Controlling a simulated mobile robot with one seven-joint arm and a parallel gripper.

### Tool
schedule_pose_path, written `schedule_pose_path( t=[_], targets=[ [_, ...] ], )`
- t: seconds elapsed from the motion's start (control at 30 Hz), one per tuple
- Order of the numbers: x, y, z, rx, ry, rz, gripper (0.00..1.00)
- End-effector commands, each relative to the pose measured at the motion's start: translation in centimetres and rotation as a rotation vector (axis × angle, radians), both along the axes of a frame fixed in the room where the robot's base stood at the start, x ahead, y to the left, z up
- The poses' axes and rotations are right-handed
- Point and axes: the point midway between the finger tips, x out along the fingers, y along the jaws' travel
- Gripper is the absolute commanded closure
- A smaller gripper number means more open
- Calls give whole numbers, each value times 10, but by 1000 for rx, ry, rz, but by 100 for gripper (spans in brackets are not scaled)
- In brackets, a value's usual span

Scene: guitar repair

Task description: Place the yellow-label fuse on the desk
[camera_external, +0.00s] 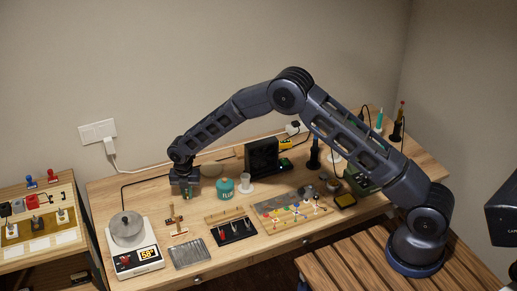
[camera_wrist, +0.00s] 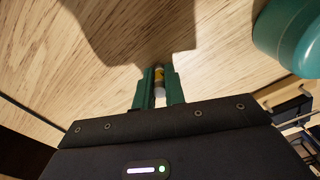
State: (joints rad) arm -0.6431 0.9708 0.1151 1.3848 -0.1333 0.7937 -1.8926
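The yellow-label fuse (camera_wrist: 159,78) is a small cylinder with a yellow band and a pale end, in the middle of the wrist view. My gripper (camera_wrist: 158,82) has its green fingers on either side of it, and the fuse fills the gap between them. In the external view my gripper (camera_external: 185,190) points down close over the back left part of the wooden desk (camera_external: 150,196). The fuse cannot be made out there. Bare desk wood (camera_wrist: 65,65) fills much of the wrist view; I cannot tell whether the fuse touches it.
A teal flux jar (camera_external: 225,188) stands just right of my gripper; a teal round body (camera_wrist: 290,38) is at the wrist view's upper right. A scale with a pot (camera_external: 128,230), a wooden cross-shaped piece (camera_external: 175,219) and a metal tray (camera_external: 190,252) lie nearer the front.

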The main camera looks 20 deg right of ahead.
Motion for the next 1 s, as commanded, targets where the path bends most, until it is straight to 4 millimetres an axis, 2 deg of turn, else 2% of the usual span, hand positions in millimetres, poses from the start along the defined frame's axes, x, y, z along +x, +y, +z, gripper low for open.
schedule_pose_path(
  t=[0.03, 0.1, 0.37, 0.53, 0.67, 1.0],
  targets=[
    [0, 0, 0, 0, 0, 0, 80],
    [0, 0, 0, 0, 0, 0, 67],
    [0, 0, 0, 0, 0, 0, 66],
    [1, 0, 10, 1, -2, 0, 66],
    [1, 0, 28, 3, -1, -1, 66],
    [1, 0, 93, 2, -2, 0, 66]
  ],
)
